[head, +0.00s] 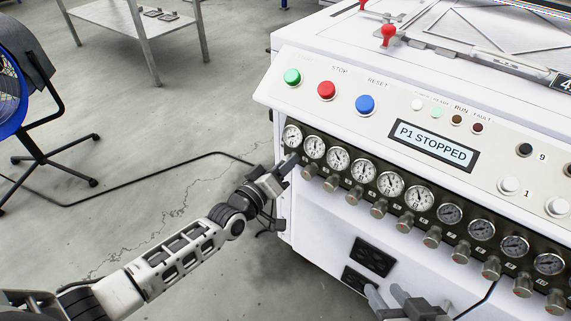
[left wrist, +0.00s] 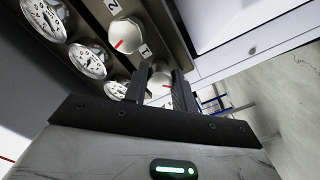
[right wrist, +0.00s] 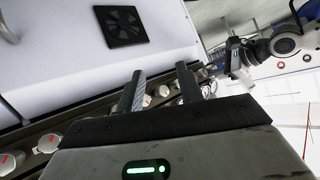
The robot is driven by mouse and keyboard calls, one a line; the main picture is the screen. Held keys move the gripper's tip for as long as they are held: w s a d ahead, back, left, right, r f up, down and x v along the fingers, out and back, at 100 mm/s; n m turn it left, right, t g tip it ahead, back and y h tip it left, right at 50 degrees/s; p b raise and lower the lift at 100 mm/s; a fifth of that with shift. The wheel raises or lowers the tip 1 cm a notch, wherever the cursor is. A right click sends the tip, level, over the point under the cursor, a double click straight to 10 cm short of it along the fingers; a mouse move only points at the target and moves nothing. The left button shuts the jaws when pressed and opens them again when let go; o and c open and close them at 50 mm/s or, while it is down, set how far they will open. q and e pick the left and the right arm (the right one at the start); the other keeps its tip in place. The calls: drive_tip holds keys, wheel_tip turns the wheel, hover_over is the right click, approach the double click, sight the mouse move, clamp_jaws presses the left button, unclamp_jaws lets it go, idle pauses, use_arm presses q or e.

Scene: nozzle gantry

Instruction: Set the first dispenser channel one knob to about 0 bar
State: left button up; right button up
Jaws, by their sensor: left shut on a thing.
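The channel one knob (left wrist: 160,80) is the end knob of the row, silver with a red mark, by the label 1 in the left wrist view. My left gripper (left wrist: 161,76) is shut on it, one finger on each side. In the head view the left gripper (head: 292,163) reaches the row's left end and hides this knob. The leftmost gauge (head: 292,136) sits just above; its reading is too small to tell. It seems partly hidden in the left wrist view (left wrist: 116,90). My right gripper (right wrist: 160,75) is open and empty, low in front of the machine.
More gauges and knobs (head: 331,183) run to the right, close beside my left gripper. The sloped panel above has green, red and blue buttons (head: 365,104) and a display (head: 433,146) reading "P1 STOPPED". A blue fan (head: 12,85) and a cable on the floor are at left.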

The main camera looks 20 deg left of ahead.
use_arm(q)
drive_tip(key=o, duration=1)
drive_tip(key=shift+s, duration=0.1)
use_arm(e)
drive_tip(key=shift+r, duration=0.1)
use_arm(q)
drive_tip(key=p+v, duration=0.3)
drive_tip(key=v, duration=1.3)
use_arm(e)
drive_tip(key=shift+s+d+r+h, duration=0.2)
drive_tip(key=shift+d+r+h, duration=0.1)
drive_tip(key=shift+d+r, duration=0.35)
drive_tip(key=shift+f, duration=0.1)
